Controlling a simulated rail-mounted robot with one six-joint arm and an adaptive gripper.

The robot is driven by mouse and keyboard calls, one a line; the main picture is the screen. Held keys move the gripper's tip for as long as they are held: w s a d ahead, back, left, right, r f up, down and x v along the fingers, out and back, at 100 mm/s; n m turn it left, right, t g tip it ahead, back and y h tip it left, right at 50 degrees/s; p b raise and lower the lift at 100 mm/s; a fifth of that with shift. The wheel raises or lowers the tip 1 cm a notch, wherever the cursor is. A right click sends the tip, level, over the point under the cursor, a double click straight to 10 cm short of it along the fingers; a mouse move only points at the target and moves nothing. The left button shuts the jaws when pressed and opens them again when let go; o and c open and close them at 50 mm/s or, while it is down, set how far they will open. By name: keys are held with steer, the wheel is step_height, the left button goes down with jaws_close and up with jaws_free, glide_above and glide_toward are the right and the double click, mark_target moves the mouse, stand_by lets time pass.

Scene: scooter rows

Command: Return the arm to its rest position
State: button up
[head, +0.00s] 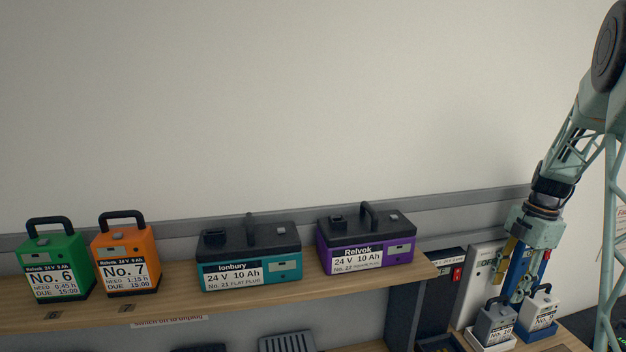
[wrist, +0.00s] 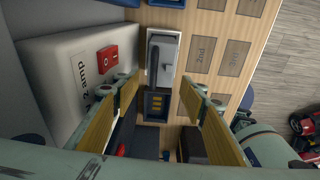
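My arm reaches down from the upper right of the head view.
A shelf (head: 180,311) holds a green battery (head: 55,268), an orange one (head: 127,258), a teal one (head: 250,257) and a purple one (head: 365,240). A white charger with a red switch (wrist: 107,60) stands close left of the fingers. The wall above the shelf is clear.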

steer(key=s+a+r+m+t+h, duration=0.1)
steer(key=s+a+r+m, duration=0.25)
steer(key=a+r, duration=0.65)
steer(key=s+a+r+m, duration=0.3)
steer(key=s+a+r, duration=0.1)
steer(key=a+r, duration=0.55)
steer(key=s+a+r+m+t+b, duration=0.1)
steer(key=s+a+r+m, duration=0.5)
steer(key=s+a, duration=0.65)
steer(key=s+a+m+t, duration=0.1)
steer(key=s+a+m, duration=0.2)
steer(key=s, duration=0.7)
steer(key=s+a+m+t+b, duration=0.1)
steer(key=s+a+m, duration=0.2)
steer(key=s+a, duration=0.4)
steer(key=shift+s+r+m+h, duration=0.2)
steer(key=shift+s+m+h, duration=0.15)
steer(key=shift+s, duration=1.8)
steer(key=o, duration=0.4)
steer(key=shift+w+a+r, duration=0.1)
steer(key=shift+w+r, duration=0.05)
